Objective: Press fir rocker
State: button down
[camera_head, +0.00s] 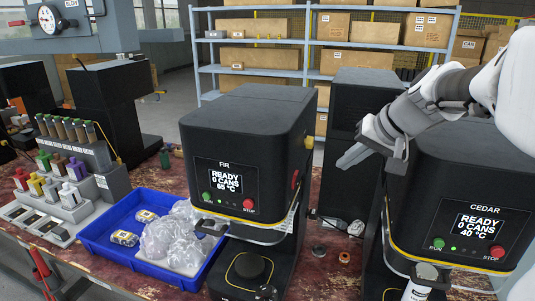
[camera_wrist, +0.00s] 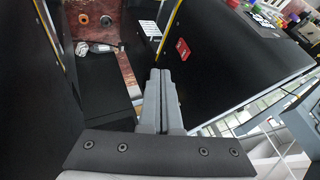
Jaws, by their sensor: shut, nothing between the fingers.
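The fir machine (camera_head: 240,145) is a black box whose screen reads FIR, READY, 0 CANS, 65 °C. A small red rocker (camera_head: 295,180) sits on its right side wall, seen edge-on. In the wrist view a red rocker (camera_wrist: 182,48) shows on the black side wall at right, with pale marks too small to read. My gripper (camera_head: 350,158) is shut and empty, in the gap between the fir and cedar machines, to the right of the rocker and apart from it. In the wrist view my gripper (camera_wrist: 160,72) points just below and left of the rocker.
The cedar machine (camera_head: 465,200) stands close under my arm at right. A blue tray (camera_head: 100,252) with wrapped bags lies left of fir. A bottle rack (camera_head: 75,165) stands farther left. Small parts lie on the red-brown bench (camera_head: 330,245) between the machines. Shelves (camera_head: 262,72) with boxes stand behind.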

aim_at(295, 180)
jog(key=w+a+f+p, duration=0.2)
jog(key=w+a+f, duration=0.4)
jog(key=w+f, duration=0.1)
jog(key=shift+a+f, duration=0.15)
jog(key=shift+a, duration=0.25)
jog(key=shift+a, duration=0.1)
dwell(0.4)
jog(key=shift+a, duration=0.2)
jog(key=shift+w+r, duration=0.1)
jog(key=shift+r, duration=0.15)
